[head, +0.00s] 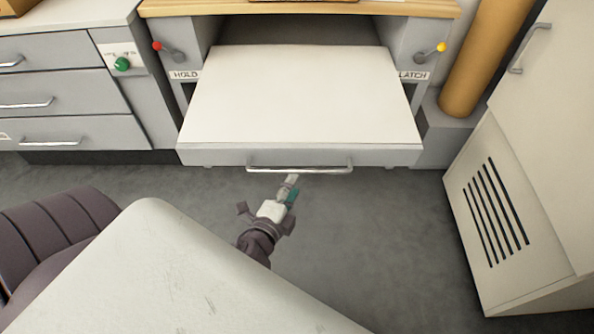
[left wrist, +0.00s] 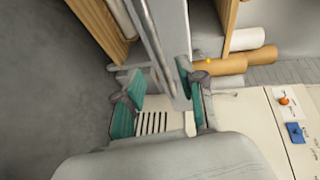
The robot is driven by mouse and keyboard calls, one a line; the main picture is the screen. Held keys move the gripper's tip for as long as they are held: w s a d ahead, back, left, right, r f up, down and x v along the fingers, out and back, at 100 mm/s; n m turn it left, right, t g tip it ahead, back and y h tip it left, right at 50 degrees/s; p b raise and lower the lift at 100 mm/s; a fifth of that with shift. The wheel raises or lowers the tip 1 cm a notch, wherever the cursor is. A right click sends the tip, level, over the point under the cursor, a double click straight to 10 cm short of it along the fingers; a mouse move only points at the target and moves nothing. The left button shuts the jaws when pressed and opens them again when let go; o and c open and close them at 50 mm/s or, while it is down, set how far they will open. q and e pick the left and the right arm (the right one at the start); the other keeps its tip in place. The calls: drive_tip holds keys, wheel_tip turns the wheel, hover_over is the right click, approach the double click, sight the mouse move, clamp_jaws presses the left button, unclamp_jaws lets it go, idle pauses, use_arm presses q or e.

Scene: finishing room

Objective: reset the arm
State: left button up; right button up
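My left gripper (head: 291,184) is just in front of the metal bar handle (head: 300,169) of a pulled-out drawer with a flat white top (head: 300,95). In the left wrist view the same gripper (left wrist: 160,108) has its two teal-padded fingers spread apart. The handle (left wrist: 151,40) lines up with the gap between them there, and nothing is seen gripped. I cannot tell whether the handle's bar lies between the fingertips or just beyond them. My right gripper is in neither view.
A red-knobbed lever (head: 158,47) by the HOLD label and a yellow-knobbed lever (head: 441,47) by the LATCH label flank the drawer. Drawers with a green knob (head: 122,64) stand left. A vented cabinet (head: 500,215) stands right, near a tan roll (head: 485,55). Grey floor (head: 370,230) is clear.

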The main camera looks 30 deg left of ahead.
use_arm(q)
drive_tip(key=shift+s, duration=0.4)
drive_tip(key=shift+a+r, duration=0.1)
